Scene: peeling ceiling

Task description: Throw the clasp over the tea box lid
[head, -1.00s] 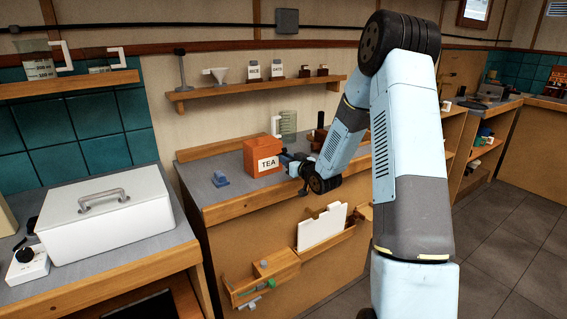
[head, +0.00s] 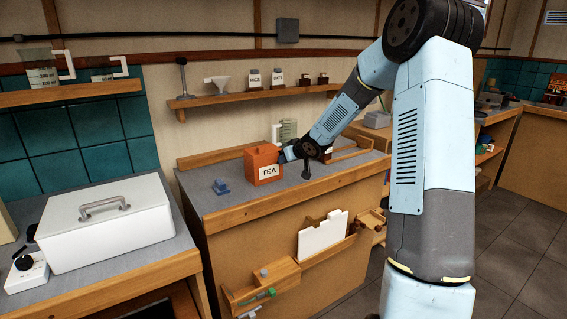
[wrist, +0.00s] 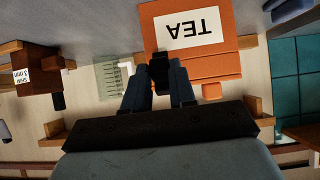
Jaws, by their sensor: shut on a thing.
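The orange tea box (head: 258,161) with a white TEA label stands upright on the grey counter (head: 235,205). It shows upside down in the wrist view (wrist: 215,62). My gripper (head: 286,154) is at the right side of the box, near lid height. In the wrist view my gripper (wrist: 162,76) has its fingers close together on a small dark piece, apparently the clasp (wrist: 160,68), against the box's side near the lid seam. The fingers hide part of it.
A small blue block (head: 220,187) lies left of the box. A measuring jug (head: 289,130) stands behind it, below a wall shelf (head: 240,97). A labelled dark wooden block (wrist: 36,72) is beside the jug.

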